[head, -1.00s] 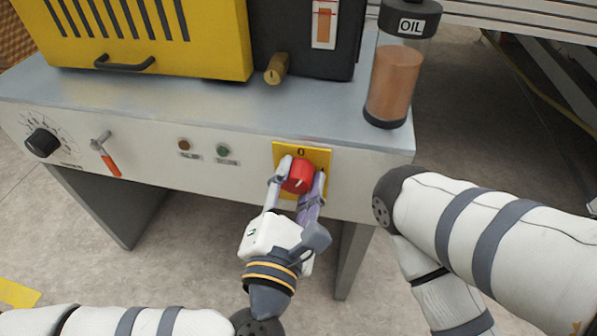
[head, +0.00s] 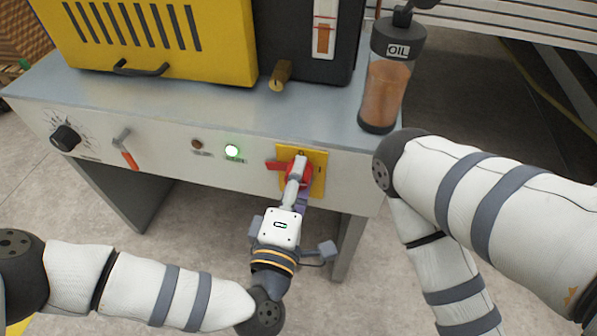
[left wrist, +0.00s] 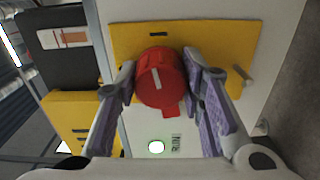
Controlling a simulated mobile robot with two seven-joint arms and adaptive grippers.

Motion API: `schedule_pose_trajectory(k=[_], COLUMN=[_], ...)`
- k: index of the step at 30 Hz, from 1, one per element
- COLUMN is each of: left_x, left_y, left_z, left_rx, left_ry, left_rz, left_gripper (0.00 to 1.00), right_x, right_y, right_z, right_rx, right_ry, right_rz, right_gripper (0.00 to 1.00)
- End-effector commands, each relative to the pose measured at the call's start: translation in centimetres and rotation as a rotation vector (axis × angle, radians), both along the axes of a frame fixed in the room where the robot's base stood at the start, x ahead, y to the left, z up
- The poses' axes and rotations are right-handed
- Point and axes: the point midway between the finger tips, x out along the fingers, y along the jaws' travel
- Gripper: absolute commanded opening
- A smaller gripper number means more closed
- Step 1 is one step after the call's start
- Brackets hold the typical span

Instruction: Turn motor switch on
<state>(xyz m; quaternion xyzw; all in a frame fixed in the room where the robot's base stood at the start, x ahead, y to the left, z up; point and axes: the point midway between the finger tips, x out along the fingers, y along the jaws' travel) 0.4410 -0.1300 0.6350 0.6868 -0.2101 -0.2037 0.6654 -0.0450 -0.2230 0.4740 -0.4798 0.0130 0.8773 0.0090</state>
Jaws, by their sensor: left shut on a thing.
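The red rotary motor switch (head: 276,166) sits on a yellow plate (head: 318,181) at the right of the machine's front panel. My left gripper (head: 298,172) is shut on the red knob, with a finger on each side. The left wrist view shows the knob (left wrist: 160,78) between the purple-padded fingers (left wrist: 163,85). The knob's red handle points left in the head view. A green lamp (head: 232,152) on the panel is lit brightly; the brown lamp (head: 197,144) beside it is dark. My right arm shows at the right, but its gripper is out of view.
An oil bottle (head: 386,90) stands on the table's right end (head: 330,121). A brass part (head: 281,75) sticks out above the panel. Left on the panel are an orange-handled lever (head: 128,154) and a black dial (head: 65,138). Open floor lies below.

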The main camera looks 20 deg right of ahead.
Motion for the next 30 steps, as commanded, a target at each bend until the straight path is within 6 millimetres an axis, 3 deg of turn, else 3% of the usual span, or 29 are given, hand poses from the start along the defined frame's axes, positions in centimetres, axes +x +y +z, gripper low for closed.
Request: schedule_pose_trajectory(k=[12,29,30], left_x=[0.03,0.02,0.02], left_y=[-0.06,-0.03,-0.03], left_z=[0.17,0.02,0.02], left_rx=[0.149,0.173,0.173], left_ry=[-0.105,-0.119,-0.119], left_rz=[0.0,0.0,0.0], left_gripper=[0.08,0.08,0.4], right_x=[0.47,0.51,0.51], right_y=[0.0,0.0,0.0], right_z=[1.04,1.12,1.12], right_rx=[0.0,0.0,0.0], right_ry=[-0.015,-0.016,-0.016], right_rz=[0.0,0.0,0.0], right_gripper=[0.0,0.0,0.0])
